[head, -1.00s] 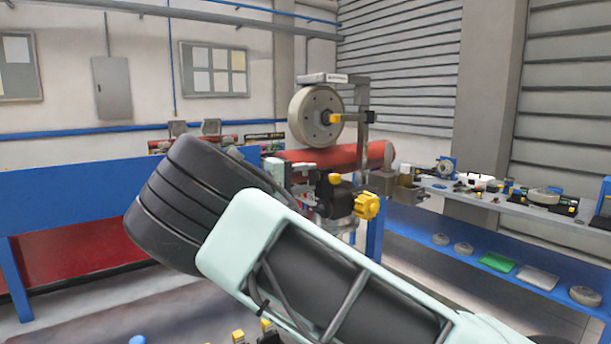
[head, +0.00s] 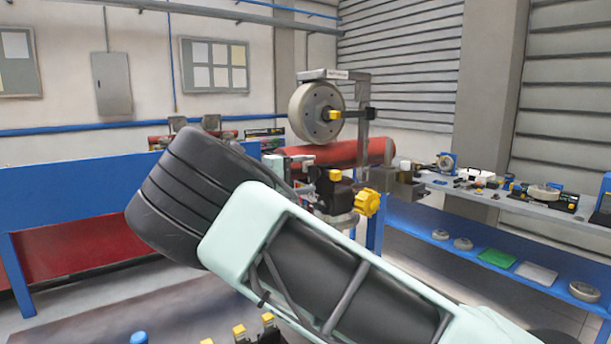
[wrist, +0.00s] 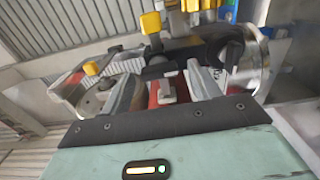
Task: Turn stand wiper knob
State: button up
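The test stand is in the head view, with a grey wheel (head: 312,112) at its top. A yellow star-shaped knob (head: 366,203) sits low on its right side. A small yellow block (head: 335,115) is at the wheel's hub. I cannot tell which part is the wiper knob. In the wrist view my gripper (wrist: 164,88) is open, its two grey fingers apart. A small grey piece and a red part (wrist: 154,98) show between or behind them; contact cannot be judged. Yellow tabs (wrist: 150,23) and a black round part (wrist: 234,52) lie beyond. My arm hides the stand's lower part in the head view.
A long red cylinder (head: 345,153) lies behind the stand. A blue bench panel (head: 70,213) is at left. A grey bench (head: 480,195) with several small parts runs along the right, with a blue lower shelf (head: 405,212). A dark surface lies low in front.

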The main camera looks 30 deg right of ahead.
jog(key=a+b, duration=0.5)
jog(key=a, duration=1.2)
jog(key=shift+s+a, duration=0.2)
jog(key=shift+s, duration=0.1)
